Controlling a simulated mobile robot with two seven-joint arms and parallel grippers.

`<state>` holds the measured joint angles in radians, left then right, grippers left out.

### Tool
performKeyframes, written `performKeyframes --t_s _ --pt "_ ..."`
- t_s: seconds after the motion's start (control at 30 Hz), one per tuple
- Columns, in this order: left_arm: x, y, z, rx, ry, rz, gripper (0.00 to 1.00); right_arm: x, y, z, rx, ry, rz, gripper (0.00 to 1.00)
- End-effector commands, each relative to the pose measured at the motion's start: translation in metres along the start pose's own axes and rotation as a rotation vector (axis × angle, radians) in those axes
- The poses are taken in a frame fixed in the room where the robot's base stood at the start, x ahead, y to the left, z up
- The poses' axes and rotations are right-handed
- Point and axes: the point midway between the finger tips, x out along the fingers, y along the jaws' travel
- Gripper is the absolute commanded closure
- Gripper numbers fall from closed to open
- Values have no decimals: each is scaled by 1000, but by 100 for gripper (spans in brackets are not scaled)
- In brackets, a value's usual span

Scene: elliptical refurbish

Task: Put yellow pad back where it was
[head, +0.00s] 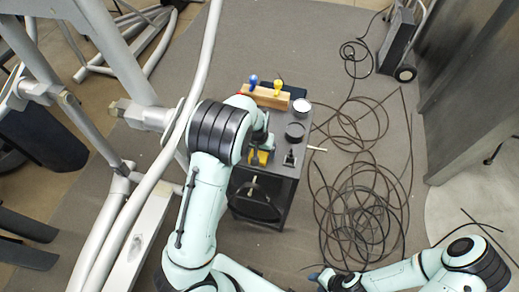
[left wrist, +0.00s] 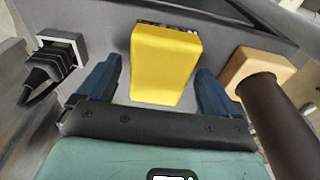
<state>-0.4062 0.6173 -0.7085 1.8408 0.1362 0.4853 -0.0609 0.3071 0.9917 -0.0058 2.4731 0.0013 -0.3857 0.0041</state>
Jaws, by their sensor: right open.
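The yellow pad (head: 263,158) is on the dark top of the small cart (head: 285,169), near its front left. In the left wrist view the yellow pad (left wrist: 166,62) stands out between my two blue fingers, with narrow gaps at its sides. My left gripper (left wrist: 158,68) is open around it and does not visibly grip it. In the head view my left gripper (head: 260,148) is over the cart top, partly hidden by my own arm. My right gripper (head: 320,277) is open and empty at the bottom, low over the floor, away from the cart.
A wooden block (head: 268,97) with blue-handled and yellow-handled tools stands at the cart's back. Round containers (head: 295,131) and a small black tool (head: 290,158) sit on its right. Coiled cables (head: 360,205) lie right of the cart; a grey metal frame (head: 125,210) stands left.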

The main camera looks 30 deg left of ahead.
Motion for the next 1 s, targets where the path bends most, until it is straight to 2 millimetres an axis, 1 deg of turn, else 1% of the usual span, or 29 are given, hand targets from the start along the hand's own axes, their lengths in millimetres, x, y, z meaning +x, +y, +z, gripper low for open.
performKeyframes --t_s 0.13,0.23,0.37,0.6,0.7,0.83,1.0 --pt "-2 0 0 0 1 0 7 -1 0 -1 0 1 0 57" --pt "-10 1 -1 1 3 1 7 -2 -1 -2 -1 2 -1 57" --pt "-34 1 -2 2 6 3 7 -6 -4 -4 -2 6 -2 57" --pt "-86 2 -2 2 6 5 7 -15 -9 -11 -5 15 -5 57" --pt "-103 1 -2 2 5 4 7 -17 -11 -14 -6 17 -6 57" --pt "-116 1 -1 1 3 3 7 -19 -12 -15 -7 19 -7 57" --pt "-121 0 0 1 -1 1 7 -19 -12 -16 -7 20 -7 57"
